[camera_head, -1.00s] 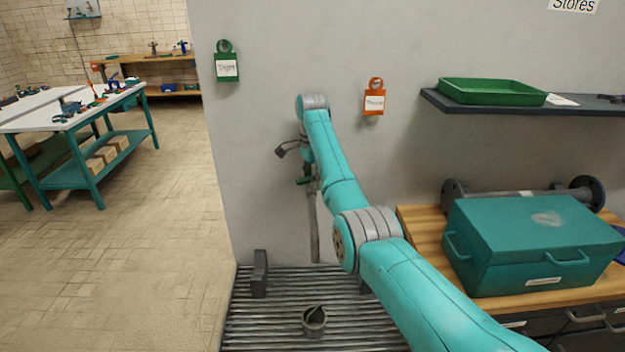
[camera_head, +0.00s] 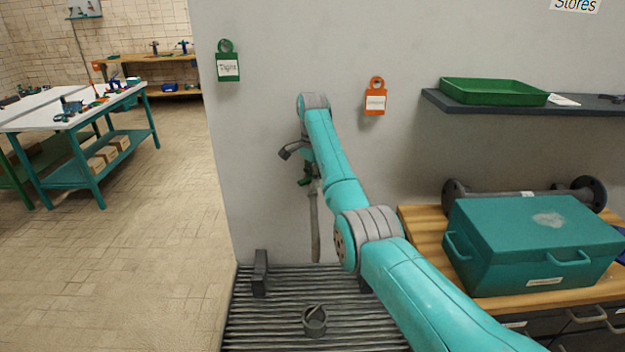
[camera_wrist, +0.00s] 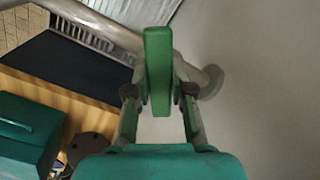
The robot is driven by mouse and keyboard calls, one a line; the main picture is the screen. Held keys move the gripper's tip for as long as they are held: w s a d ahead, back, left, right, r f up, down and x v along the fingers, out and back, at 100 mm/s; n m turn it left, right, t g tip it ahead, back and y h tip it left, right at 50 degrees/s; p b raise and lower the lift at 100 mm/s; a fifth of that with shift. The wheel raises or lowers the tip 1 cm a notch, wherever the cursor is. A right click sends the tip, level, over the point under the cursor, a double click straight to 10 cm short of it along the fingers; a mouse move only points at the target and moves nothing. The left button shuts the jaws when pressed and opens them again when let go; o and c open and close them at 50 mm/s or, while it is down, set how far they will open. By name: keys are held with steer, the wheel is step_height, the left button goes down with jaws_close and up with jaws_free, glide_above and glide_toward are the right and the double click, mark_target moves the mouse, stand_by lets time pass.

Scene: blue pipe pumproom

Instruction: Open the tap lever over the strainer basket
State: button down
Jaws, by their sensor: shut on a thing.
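The green tap lever (camera_wrist: 158,70) stands between the two fingers of my gripper (camera_wrist: 158,95) in the wrist view, and the gripper is shut on it. In the head view a bit of green at the tap (camera_head: 306,180) shows below my wrist, and my arm hides most of the gripper. A grey pipe (camera_head: 315,225) runs down the wall under it. In the wrist view a grey pipe (camera_wrist: 95,20) passes behind the lever to the wall. The strainer basket (camera_head: 314,320), a small grey cup, sits on the slatted grate below the tap.
A teal toolbox (camera_head: 530,240) stands on the wooden bench at right. A dark shelf (camera_head: 480,107) with a green tray (camera_head: 490,92) is above it. Green (camera_head: 228,65) and orange (camera_head: 376,100) tags hang on the wall. Floor at left is open.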

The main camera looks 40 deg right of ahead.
steer(key=n, duration=1.1)
steer(key=shift+n, duration=0.3)
stand_by(0.4)
steer(key=c, duration=1)
jaws_free()
